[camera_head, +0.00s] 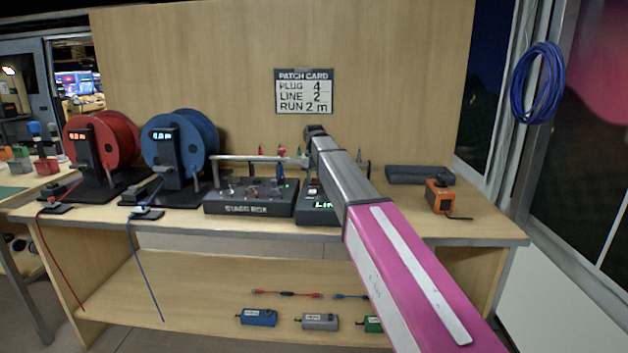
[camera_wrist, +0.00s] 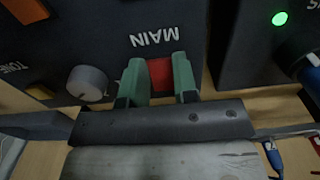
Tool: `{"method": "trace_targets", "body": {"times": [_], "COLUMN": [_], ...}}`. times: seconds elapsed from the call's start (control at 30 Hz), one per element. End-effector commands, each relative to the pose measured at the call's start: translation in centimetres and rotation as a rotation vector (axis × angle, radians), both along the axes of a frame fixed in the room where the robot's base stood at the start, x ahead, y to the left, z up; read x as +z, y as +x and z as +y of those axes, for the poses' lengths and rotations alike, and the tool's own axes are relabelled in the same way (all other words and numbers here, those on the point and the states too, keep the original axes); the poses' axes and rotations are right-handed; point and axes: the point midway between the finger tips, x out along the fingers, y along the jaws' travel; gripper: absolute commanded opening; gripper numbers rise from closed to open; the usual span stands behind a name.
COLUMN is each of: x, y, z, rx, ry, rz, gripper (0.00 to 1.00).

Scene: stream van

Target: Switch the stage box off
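The stage box (camera_head: 246,211) is a black unit with small controls on top and a lit green light near its right edge. The stage box (camera_wrist: 238,62) seems to be at the right there, with a green light. Fingertip contact is unclear.
Red (camera_head: 117,138) and blue (camera_head: 190,140) cable reels stand at the left. An orange device (camera_head: 439,195) sits at the right. A patch card (camera_head: 304,91) hangs behind. The bench's right front is clear.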

Motion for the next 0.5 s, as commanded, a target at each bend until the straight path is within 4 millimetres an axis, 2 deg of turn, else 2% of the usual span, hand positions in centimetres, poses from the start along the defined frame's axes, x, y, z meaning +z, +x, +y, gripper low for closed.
{"method": "trace_targets", "body": {"times": [0.27,0.5], "x": [0.08,0.26], "y": [0.33,0.91], "z": [0.07,0.03], "rx": [0.0,-0.001], "ry": [0.002,0.007], "rz": [0.037,0.217], "gripper": [0.04,0.04]}}
